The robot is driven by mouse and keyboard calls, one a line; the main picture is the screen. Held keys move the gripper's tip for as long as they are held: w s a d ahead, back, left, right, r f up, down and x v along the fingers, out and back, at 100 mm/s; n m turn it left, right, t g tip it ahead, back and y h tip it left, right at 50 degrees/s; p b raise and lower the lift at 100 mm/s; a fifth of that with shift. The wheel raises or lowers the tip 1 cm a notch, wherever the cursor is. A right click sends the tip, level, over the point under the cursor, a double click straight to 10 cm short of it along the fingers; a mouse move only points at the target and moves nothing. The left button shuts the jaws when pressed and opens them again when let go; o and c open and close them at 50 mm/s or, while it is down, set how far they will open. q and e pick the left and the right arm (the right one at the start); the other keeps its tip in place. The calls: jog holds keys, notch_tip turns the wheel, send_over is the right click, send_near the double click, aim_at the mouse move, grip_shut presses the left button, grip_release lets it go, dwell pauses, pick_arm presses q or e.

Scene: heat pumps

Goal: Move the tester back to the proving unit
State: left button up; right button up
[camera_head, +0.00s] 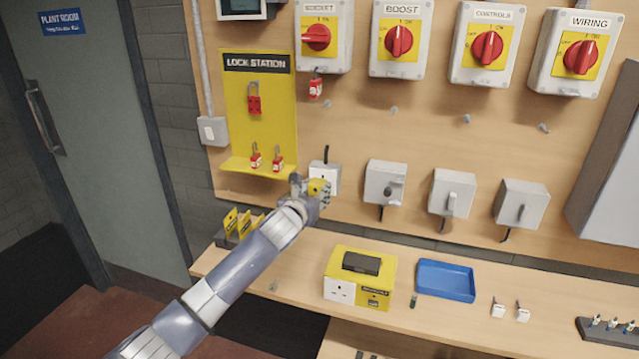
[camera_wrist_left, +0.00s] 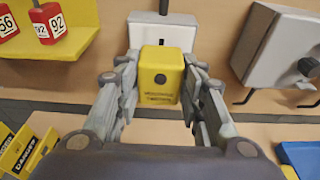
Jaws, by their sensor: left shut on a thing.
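The yellow tester (camera_wrist_left: 160,72) is held between the fingers of my left gripper (camera_wrist_left: 160,85), which is shut on it. In the head view the left gripper (camera_head: 314,190) is at the wall board, with a bit of the yellow tester (camera_head: 318,186) showing. The tester is in front of a white wall box (camera_head: 327,174), which also shows behind it in the wrist view (camera_wrist_left: 160,32); whether they touch cannot be told. The yellow proving unit (camera_head: 342,291), with a socket on its front and a dark block on top, stands on the bench, below and right of the gripper. My right gripper is not in view.
A blue tray (camera_head: 445,281) is right of the proving unit. Two small white items (camera_head: 498,310) lie further right. Yellow danger signs (camera_head: 238,222) stand left of the gripper, under the lock station (camera_head: 262,125). Several grey wall boxes (camera_head: 385,183) hang above the bench.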

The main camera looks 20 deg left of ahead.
aim_at(315, 195)
pick_arm(q)
jog(key=shift+s+p, duration=0.9)
jog(key=shift+s, duration=0.4)
jog(key=shift+s+a+p, duration=0.1)
jog(key=shift+s+p, duration=0.65)
jog(key=shift+s, duration=0.45)
